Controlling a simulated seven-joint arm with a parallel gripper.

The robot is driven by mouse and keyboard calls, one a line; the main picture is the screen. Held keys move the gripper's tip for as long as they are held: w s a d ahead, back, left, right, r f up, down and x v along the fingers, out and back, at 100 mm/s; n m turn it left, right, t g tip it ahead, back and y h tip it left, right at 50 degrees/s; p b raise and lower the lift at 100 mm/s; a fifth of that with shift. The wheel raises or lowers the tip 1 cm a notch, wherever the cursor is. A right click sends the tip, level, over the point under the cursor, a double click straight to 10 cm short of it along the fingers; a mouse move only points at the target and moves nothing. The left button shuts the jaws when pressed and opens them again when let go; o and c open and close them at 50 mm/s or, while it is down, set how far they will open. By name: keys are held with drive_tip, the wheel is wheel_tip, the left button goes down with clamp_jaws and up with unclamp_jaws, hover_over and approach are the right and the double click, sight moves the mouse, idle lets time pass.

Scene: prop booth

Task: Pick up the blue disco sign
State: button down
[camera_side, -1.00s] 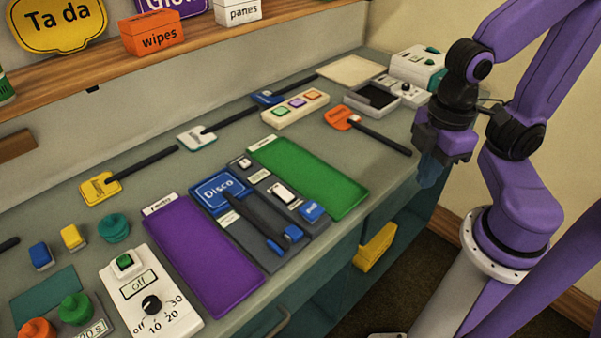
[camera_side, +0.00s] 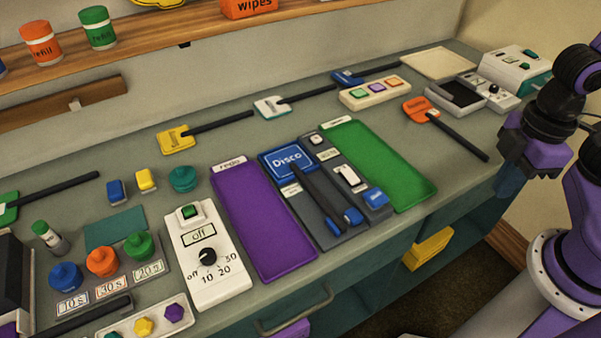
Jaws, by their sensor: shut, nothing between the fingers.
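The blue Disco sign (camera_side: 288,160) lies flat on a dark grey panel (camera_side: 318,231) on the counter, between a purple tray and a green tray. It is a square plate with white lettering. A dark bar, seemingly its handle, runs from it toward the counter's front edge. My gripper (camera_side: 509,186) is at the right, by the counter's front edge, far from the sign and apart from it. It points down and is shut and empty.
The purple tray (camera_side: 262,220) and green tray (camera_side: 378,165) flank the panel. An orange sign (camera_side: 416,109) with a dark handle lies between the green tray and my gripper. A white timer box (camera_side: 207,255) stands left. A wooden shelf (camera_side: 190,35) runs along the back wall.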

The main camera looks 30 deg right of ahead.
idle(0.3)
drive_tip(key=c, duration=1)
unclamp_jaws()
drive_tip(key=shift+a, duration=0.1)
drive_tip(key=n+t, duration=0.1)
drive_tip(key=n, duration=2.2)
hover_over(308, 184)
drive_tip(key=s, duration=0.1)
drive_tip(key=f, duration=0.9)
drive_tip(key=shift+d, duration=0.25)
drive_tip(key=shift+w+a+f, duration=0.1)
drive_tip(key=shift+w+f, duration=0.1)
drive_tip(key=shift+f, duration=1.25)
drive_tip(key=shift+w+a+f, duration=0.1)
drive_tip(key=shift+w+f, duration=0.1)
drive_tip(key=shift+f, duration=1.2)
